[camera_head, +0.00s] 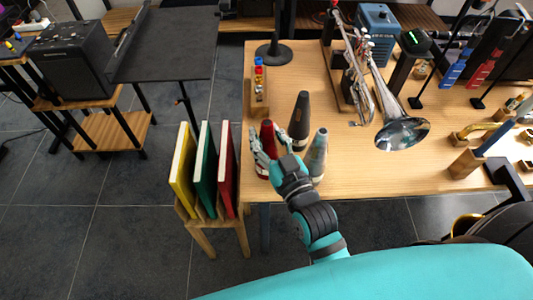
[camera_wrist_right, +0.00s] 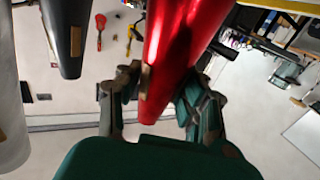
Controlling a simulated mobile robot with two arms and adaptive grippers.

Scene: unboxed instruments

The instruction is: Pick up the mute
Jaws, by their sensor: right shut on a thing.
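A red cone-shaped mute (camera_head: 267,132) is near the front left corner of the wooden table, mostly hidden by my right gripper in the head view. My right gripper (camera_head: 268,150) is shut on it, with a finger on each side. In the right wrist view the red mute (camera_wrist_right: 183,45) fills the space between the fingertips (camera_wrist_right: 163,92). I cannot tell whether its base touches the table. A black mute (camera_head: 300,122) stands just right of it, and a grey mute (camera_head: 318,155) stands nearer the front edge. My left gripper is not in view.
A silver trumpet (camera_head: 402,132) rests on a wooden stand to the right. A wooden holder with small coloured items (camera_head: 259,92) lies behind the red mute. A rack of yellow, green and red books (camera_head: 205,165) stands left of the table. The table's middle front is clear.

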